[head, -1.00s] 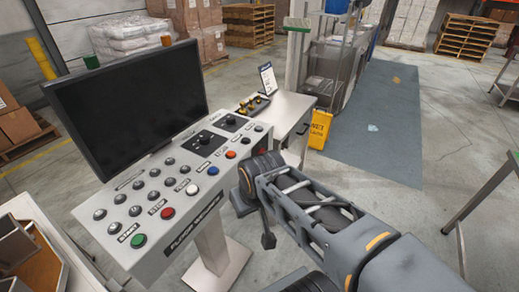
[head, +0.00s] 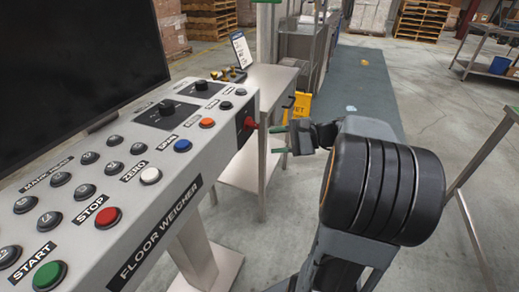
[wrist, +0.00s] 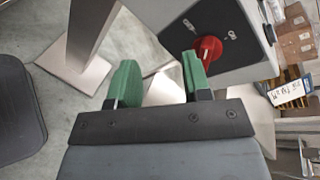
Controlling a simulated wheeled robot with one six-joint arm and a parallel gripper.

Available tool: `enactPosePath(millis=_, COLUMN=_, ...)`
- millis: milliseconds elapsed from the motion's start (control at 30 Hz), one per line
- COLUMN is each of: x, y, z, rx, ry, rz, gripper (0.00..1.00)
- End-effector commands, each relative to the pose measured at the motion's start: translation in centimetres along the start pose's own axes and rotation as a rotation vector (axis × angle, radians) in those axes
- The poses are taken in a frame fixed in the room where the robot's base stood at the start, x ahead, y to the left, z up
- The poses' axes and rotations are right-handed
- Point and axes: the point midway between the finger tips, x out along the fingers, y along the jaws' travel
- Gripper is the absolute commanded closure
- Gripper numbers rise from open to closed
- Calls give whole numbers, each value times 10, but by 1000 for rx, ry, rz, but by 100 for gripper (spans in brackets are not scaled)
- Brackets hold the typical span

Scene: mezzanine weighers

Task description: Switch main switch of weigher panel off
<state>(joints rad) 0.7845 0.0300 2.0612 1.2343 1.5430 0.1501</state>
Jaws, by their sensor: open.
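The weigher panel (head: 150,175) is a grey console marked "FLOOR WEIGHER". Its main switch (head: 250,124) is a red rotary knob on a black plate on the panel's right end face. In the wrist view the red knob (wrist: 207,49) shows at upper right, just beyond the right finger, with small marks on the plate around it. My gripper (head: 279,140) is open and empty, its two green fingers pointing at that end face with a small gap to the knob. In the wrist view my gripper (wrist: 160,68) has the knob off to the right of the space between its fingers.
Buttons, including green START (head: 47,276) and red STOP (head: 108,217), cover the panel top. A dark monitor (head: 75,70) stands behind them. A steel table (head: 270,85) stands beyond the panel's end. A yellow sign (head: 302,106) is behind my gripper. A metal frame (head: 480,165) stands at right.

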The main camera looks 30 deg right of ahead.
Motion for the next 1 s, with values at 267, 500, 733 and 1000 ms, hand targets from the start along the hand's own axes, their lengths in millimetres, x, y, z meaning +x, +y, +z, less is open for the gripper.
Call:
enactPosePath(millis=267, x=-50, y=-5, z=-59, rx=82, ry=-51, rz=-317, gripper=55)
enactPosePath(millis=500, x=-31, y=-17, z=-61, rx=86, ry=-62, rz=-354, gripper=55)
enactPosePath(millis=733, x=12, y=-33, z=-58, rx=84, ry=-61, rz=-352, gripper=55)
enactPosePath(millis=1000, x=51, y=-48, z=-57, rx=86, ry=-59, rz=-353, gripper=55)
